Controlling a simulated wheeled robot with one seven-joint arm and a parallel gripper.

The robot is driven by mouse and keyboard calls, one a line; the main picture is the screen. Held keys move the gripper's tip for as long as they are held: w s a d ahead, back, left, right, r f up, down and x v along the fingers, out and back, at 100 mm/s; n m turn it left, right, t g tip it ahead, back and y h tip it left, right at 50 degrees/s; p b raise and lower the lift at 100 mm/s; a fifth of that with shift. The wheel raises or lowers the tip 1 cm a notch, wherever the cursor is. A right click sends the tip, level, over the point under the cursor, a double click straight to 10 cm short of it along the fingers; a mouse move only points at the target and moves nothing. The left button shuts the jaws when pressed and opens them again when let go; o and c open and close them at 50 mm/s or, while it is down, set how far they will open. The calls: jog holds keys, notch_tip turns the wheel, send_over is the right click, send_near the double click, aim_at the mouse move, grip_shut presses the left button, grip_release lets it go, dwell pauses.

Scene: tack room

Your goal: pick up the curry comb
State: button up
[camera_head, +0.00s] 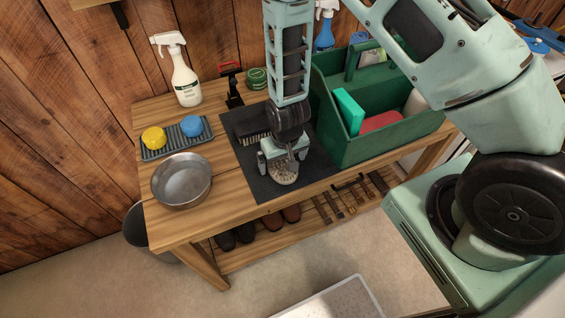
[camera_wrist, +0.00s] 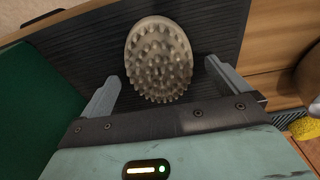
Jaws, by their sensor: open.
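The curry comb (camera_wrist: 158,58) is an oval, pale beige-grey piece covered in blunt nubs. It lies on the dark ribbed mat (camera_wrist: 222,22). In the head view the curry comb (camera_head: 284,174) shows just below my gripper (camera_head: 275,160), near the mat's front edge. In the wrist view my gripper (camera_wrist: 172,82) is open, with one finger on each side of the comb's near part. Clear gaps show between both fingers and the comb. Whether the fingertips reach down to the mat I cannot tell.
A green tote (camera_head: 400,135) with a sponge stands right of the mat. A dark brush (camera_head: 252,137) lies behind my gripper. A metal bowl (camera_head: 182,180), a tray with two round sponges (camera_head: 178,150) and a spray bottle (camera_head: 184,82) stand to the left.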

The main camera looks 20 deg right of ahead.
jog(key=shift+f, duration=0.2)
jog(key=c, duration=1.1)
jog(key=shift+r, duration=0.1)
